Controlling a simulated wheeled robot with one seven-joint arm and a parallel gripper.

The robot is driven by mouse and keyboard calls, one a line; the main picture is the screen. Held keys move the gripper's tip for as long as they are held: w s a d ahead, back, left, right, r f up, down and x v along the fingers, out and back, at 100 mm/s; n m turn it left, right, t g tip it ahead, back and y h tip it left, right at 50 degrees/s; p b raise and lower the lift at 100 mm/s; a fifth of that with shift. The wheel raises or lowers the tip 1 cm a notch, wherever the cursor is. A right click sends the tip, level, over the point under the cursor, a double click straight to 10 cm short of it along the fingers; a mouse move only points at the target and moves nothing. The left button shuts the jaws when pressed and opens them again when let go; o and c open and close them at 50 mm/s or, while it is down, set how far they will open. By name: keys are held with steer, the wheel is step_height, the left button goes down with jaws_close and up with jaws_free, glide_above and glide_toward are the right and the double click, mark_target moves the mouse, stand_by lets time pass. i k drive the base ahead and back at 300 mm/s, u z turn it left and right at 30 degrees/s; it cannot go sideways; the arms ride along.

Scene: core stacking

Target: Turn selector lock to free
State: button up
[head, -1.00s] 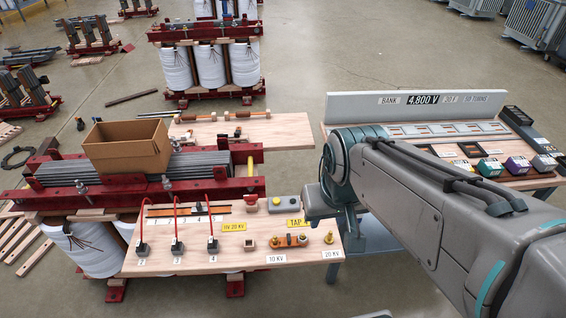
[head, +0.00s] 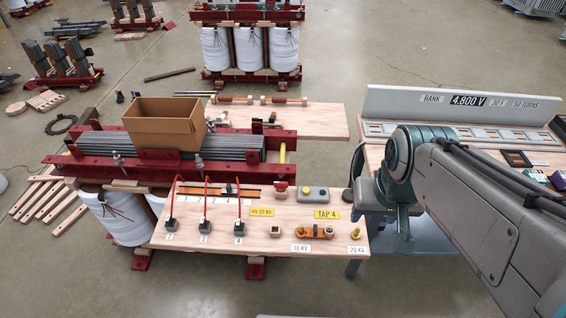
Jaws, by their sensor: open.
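The wooden board (head: 220,233) at the centre carries the selector parts. An orange bar with brass knobs (head: 314,232) lies by the "10 KV" label (head: 301,248). A brass post (head: 355,232) stands by the "20 KV" label (head: 356,250). A small square holder (head: 275,229) is left of the bar. A small knob (head: 347,195) stands at the board's right back edge. I cannot tell which part is the selector lock, or its setting. My gripper (head: 362,194) is beside the board's right back edge, open, its fingers mostly hidden and nothing seen in it.
A grey box with a yellow button (head: 313,194) and a "TAP 4" label (head: 326,214) sit on the board. Red cables with black clips (head: 204,225) stand at left. A cardboard box (head: 165,125) rests on the transformer behind. A second bench (head: 460,110) is at right.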

mark_target(281, 186)
steer(key=z, duration=0.1)
steer(key=k, duration=1)
steer(key=u, duration=0.8)
steer(key=i, duration=1.65)
steer(key=z, duration=0.7)
